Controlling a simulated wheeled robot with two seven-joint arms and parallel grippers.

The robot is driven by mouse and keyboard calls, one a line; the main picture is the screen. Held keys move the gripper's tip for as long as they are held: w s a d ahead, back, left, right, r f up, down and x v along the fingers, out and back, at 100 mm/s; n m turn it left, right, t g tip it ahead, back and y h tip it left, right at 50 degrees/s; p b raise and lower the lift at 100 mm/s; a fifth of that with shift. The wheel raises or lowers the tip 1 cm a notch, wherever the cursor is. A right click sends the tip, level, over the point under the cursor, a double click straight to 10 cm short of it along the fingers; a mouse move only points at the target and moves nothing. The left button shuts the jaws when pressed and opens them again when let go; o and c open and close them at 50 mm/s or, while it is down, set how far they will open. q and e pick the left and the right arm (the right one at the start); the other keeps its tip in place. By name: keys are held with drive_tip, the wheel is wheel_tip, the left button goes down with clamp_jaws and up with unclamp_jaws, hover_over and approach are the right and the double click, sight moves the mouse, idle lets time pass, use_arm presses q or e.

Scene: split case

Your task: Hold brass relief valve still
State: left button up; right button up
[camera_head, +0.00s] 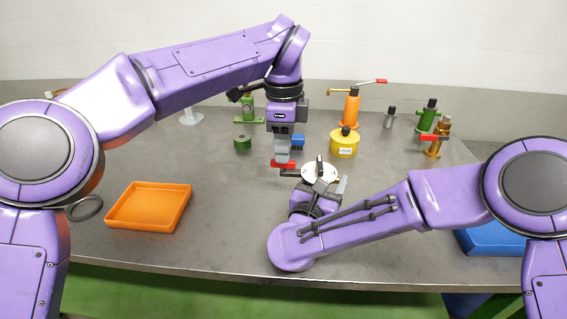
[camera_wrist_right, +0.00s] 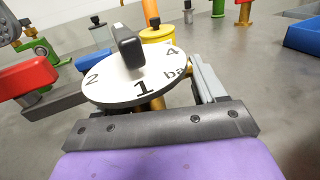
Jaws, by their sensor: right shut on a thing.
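The brass relief valve (camera_wrist_right: 158,104) stands in the middle of the right wrist view, its brass body mostly hidden under a round white dial marked 1, 2, 4 and "ba", with a black upright knob. In the head view its white dial (camera_head: 313,173) shows near the table's middle. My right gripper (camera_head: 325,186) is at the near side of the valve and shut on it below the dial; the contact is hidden. My left gripper (camera_head: 282,156) points down just behind and left of the dial, over a red block (camera_wrist_right: 28,76) on a dark bar; whether it grips that is unclear.
An orange tray (camera_head: 150,207) lies at the left and a blue tray (camera_head: 490,242) at the right, partly behind my arm. A yellow canister (camera_head: 344,146), an orange fitting (camera_head: 351,110) and green fittings (camera_head: 428,117) stand behind. The table between the orange tray and the valve is clear.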

use_arm(q)
drive_tip(key=shift+f, duration=1.1)
drive_tip(key=shift+c, duration=0.3)
clamp_jaws()
drive_tip(key=m, duration=0.5)
drive_tip(key=shift+m, duration=0.4)
drive_tip(key=m, duration=1.2)
drive_tip(key=shift+m, duration=0.3)
